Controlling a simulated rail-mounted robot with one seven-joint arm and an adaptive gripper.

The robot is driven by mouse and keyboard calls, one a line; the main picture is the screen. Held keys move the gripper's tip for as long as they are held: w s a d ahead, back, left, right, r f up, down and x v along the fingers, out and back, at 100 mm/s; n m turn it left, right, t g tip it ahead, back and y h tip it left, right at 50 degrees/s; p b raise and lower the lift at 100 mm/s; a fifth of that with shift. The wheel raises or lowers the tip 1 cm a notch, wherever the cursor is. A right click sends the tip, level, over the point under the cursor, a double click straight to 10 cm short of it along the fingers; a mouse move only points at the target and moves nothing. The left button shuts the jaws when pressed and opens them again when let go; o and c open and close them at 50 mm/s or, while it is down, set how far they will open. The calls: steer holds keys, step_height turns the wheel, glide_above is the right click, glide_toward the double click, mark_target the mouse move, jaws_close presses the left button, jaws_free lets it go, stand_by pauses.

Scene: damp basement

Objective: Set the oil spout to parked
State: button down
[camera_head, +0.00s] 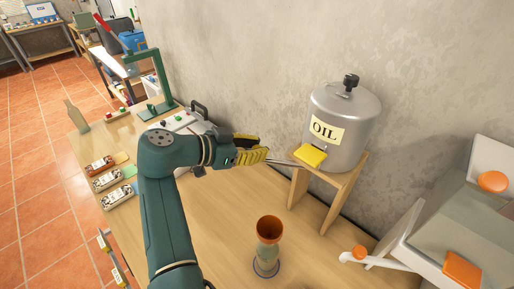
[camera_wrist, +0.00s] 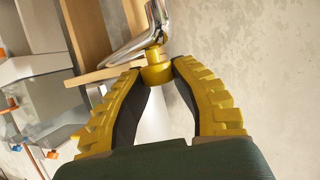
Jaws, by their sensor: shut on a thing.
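A grey metal oil can (camera_head: 353,125) with a cream "OIL" label and a black cap stands on a small wooden stand (camera_head: 340,190). A thin metal spout (camera_head: 284,162) reaches left from low on the can. In the wrist view the spout (camera_wrist: 150,28) is chrome and ends in a yellow collar (camera_wrist: 157,70). My gripper (camera_head: 265,154), with yellow ribbed fingers, is at the spout's outer end. In the wrist view my gripper (camera_wrist: 160,72) is shut on the yellow collar. A flat yellow piece (camera_head: 310,156) sits at the front of the can.
A tall vessel with an orange rim (camera_head: 269,228) stands on a blue ring on the wooden bench (camera_head: 225,215), below the spout. A white-grey unit with orange knobs (camera_head: 492,181) is at the right. A green stand (camera_head: 158,80) and small parts trays (camera_head: 108,180) are at the left.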

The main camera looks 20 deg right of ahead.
steer(key=c, duration=0.8)
jaws_free()
steer(key=shift+d+f, duration=0.1)
steer(key=shift+d, duration=0.1)
steer(key=shift+a, duration=0.15)
steer(key=v, duration=1.2)
